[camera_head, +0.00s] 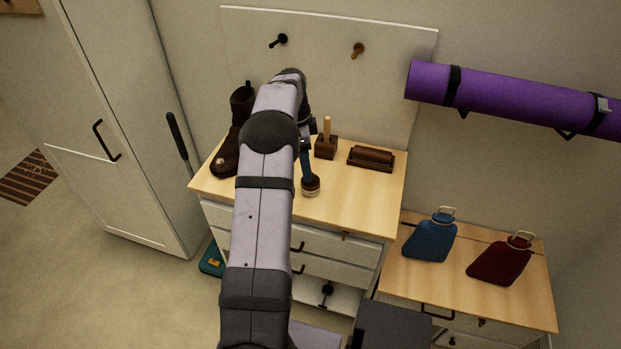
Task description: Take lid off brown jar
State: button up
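A small round brown jar (311,188) with a pale band stands on the wooden top of the white drawer cabinet, near its front edge. Its top looks dark, but I cannot tell lid from body clearly. My arm reaches over the cabinet and bends down at its far end. My gripper (307,172) points down just above the jar, with a blue-grey part reaching close to the jar's top. I cannot tell whether it touches the jar. My arm hides part of the gripper, and the finger gap does not show.
Dark brown boots (232,135) stand left of my arm. A wooden block with an upright peg (326,147) and a dark brown brush-like block (371,158) stand behind and right of the jar. Blue (430,238) and dark red (502,262) bottles lie on the lower right cabinet.

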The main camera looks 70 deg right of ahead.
aim_at(315, 183)
jog(key=shift+s+d+f+p, duration=0.15)
jog(key=shift+f+p, duration=0.25)
jog(key=shift+f, duration=0.45)
jog(key=shift+s+f+p, duration=0.2)
jog(key=shift+f+p, duration=0.15)
jog(key=shift+f, duration=0.45)
jog(key=shift+s+d+f+p, duration=0.15)
jog(key=shift+f+p, duration=0.25)
jog(key=shift+f, duration=0.45)
jog(key=shift+a, duration=0.1)
jog(key=shift+c, duration=0.4)
jog(key=c, duration=1.1)
